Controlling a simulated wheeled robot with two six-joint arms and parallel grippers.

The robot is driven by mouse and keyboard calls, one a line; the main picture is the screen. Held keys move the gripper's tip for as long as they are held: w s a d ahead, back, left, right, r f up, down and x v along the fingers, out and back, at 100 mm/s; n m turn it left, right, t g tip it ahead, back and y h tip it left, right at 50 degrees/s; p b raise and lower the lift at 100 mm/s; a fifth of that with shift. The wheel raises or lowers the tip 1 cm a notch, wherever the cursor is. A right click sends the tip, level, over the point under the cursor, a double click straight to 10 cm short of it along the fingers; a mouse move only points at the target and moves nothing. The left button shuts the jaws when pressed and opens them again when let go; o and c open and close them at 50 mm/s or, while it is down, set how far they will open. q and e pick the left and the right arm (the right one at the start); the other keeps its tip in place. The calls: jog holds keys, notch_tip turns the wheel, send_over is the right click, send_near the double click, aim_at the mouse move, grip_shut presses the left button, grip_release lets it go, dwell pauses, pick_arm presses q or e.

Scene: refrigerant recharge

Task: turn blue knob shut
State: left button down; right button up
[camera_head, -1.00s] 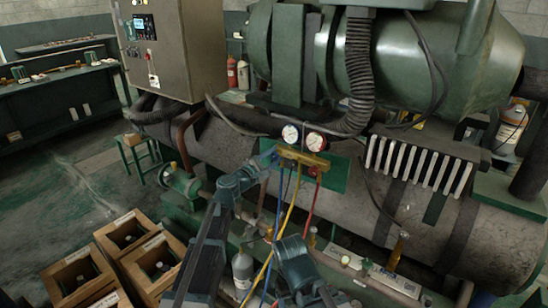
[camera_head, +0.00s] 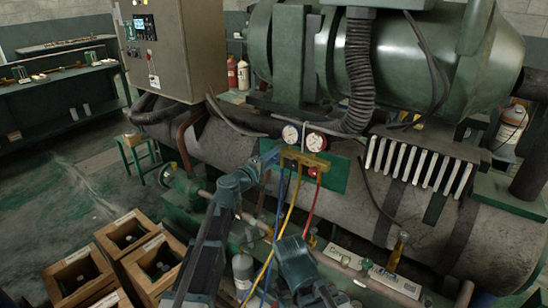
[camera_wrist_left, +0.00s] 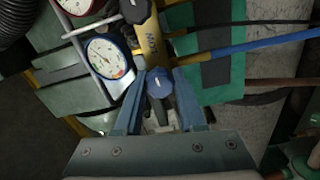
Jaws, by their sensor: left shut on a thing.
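The manifold is a yellow block (camera_head: 304,157) with two round gauges on top. It also shows in the wrist view as a yellow bar (camera_wrist_left: 149,40). The blue knob (camera_wrist_left: 159,82), with a pale pointer line, sits at the bar's near end. My left gripper (camera_wrist_left: 160,97) has one finger on each side of this knob and is shut on it. In the head view my left gripper (camera_head: 268,158) reaches the manifold's left end, where the knob is hidden. Part of my right arm shows low in the head view; I cannot make out its gripper.
Blue, yellow and red hoses (camera_head: 290,205) hang below the manifold. A large tank (camera_head: 455,215) lies behind. Wooden crates (camera_head: 122,230) stand on the floor at lower left.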

pick_arm(q)
jog(key=shift+m, duration=0.3)
dwell(0.4)
jog(key=c, duration=0.5)
grip_release()
jog(key=v, duration=1.3)
jog(key=shift+s+a, duration=0.25)
jog(key=shift+s, duration=0.1)
